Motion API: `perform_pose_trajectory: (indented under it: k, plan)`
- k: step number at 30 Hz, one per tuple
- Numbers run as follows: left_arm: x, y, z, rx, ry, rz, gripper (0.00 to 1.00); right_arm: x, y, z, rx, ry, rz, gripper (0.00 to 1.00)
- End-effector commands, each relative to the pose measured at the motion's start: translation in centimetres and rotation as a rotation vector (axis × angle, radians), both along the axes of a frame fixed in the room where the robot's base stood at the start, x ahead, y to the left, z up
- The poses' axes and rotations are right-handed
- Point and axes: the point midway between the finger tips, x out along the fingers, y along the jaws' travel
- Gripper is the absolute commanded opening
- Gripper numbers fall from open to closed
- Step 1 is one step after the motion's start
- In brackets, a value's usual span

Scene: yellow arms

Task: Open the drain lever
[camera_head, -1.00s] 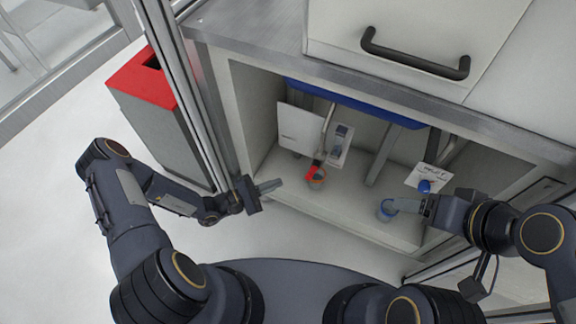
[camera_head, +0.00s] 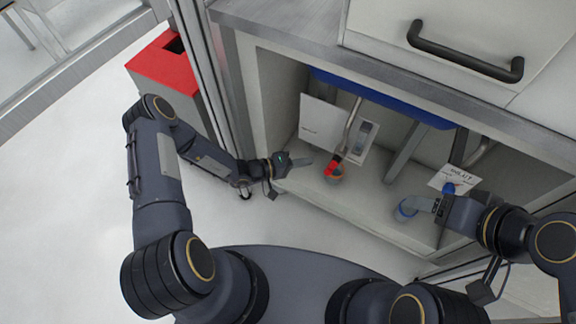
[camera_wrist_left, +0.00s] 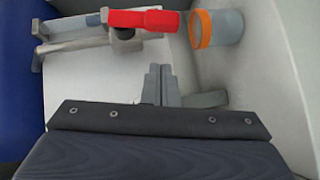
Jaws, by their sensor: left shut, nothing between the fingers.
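The red lever (camera_head: 333,162) sits on a metal pipe inside the open cabinet, just above an orange-rimmed grey cup-like fitting (camera_head: 335,178). In the left wrist view the red lever (camera_wrist_left: 143,20) lies across the top, beside the orange-rimmed fitting (camera_wrist_left: 217,28). My left gripper (camera_head: 309,162) is shut and empty, a little left of the red lever and apart from it. Its closed fingers (camera_wrist_left: 162,84) point toward the lever from below in the wrist view. My right gripper (camera_head: 418,205) is at a blue-rimmed fitting (camera_head: 404,211); its fingers are too small to read.
A second pipe with a blue handle (camera_head: 449,189) and a white label (camera_head: 455,177) is at the right. The cabinet's left wall and metal post (camera_head: 205,85) stand close to my left arm. A red-topped bin (camera_head: 163,65) stands outside. A drawer handle (camera_head: 465,51) is above.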

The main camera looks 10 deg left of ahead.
Motion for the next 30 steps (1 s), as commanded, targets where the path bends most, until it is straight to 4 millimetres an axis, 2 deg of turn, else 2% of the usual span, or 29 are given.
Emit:
perform_pose_trajectory:
  k: [3, 7, 20, 26, 30]
  plan:
    - [-0.8, -1.9, -0.6, -0.003, 0.002, -0.003, 0.0, 0.0, 0.0, -0.5, 0.0, 0.0, 0.0, 0.73]
    - [-1.1, -3.0, -0.8, -0.002, 0.001, 0.0, 0.0, 0.0, 0.0, -0.7, 0.0, 0.0, 0.0, 0.73]
    - [-1.3, -3.6, -0.8, 0.0, 0.0, 0.0, 0.0, 0.0, 0.0, -0.8, 0.0, 0.0, 0.0, 0.73]
    - [-1.7, -4.9, -2.4, -0.125, 0.042, 0.002, 0.0, 0.0, 0.0, -3.1, 0.0, 0.0, 0.0, 0.73]
    - [-1.9, -5.5, -2.4, -0.225, 0.073, -0.001, 0.0, 0.0, 0.0, -4.0, 0.0, 0.0, 0.0, 0.73]
